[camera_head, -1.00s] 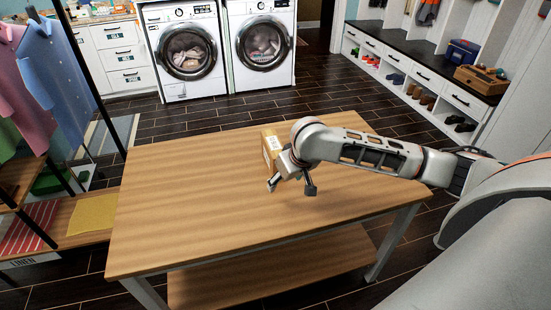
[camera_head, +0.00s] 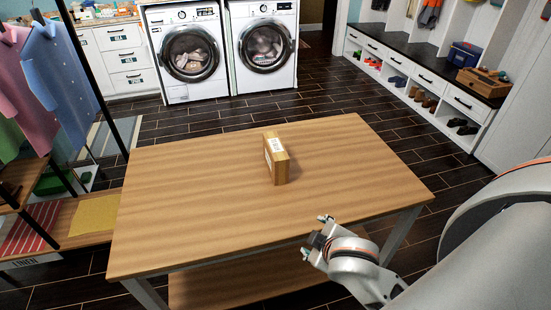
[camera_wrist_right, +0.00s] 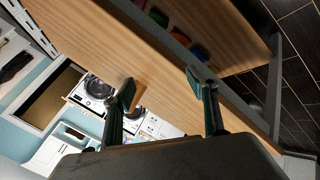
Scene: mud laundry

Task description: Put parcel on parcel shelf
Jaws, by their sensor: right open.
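The parcel (camera_head: 277,158) is a small brown cardboard box with a white label. It stands upright on the wooden table (camera_head: 190,200), near the middle of its top. My right gripper (camera_head: 318,232) is at the table's front edge, nearer to me than the parcel and well apart from it. In the right wrist view my right gripper (camera_wrist_right: 165,88) is open, with nothing between its fingers. The table's edge (camera_wrist_right: 200,60) runs past the fingers there. My left gripper is not in view. I cannot make out a parcel shelf for certain.
The table has a lower wooden shelf (camera_head: 240,280). A clothes rack with a low bench (camera_head: 75,245) stands at the left. Two washing machines (camera_head: 190,55) are at the back. A white shoe bench (camera_head: 425,75) lines the right wall. Dark floor lies between them.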

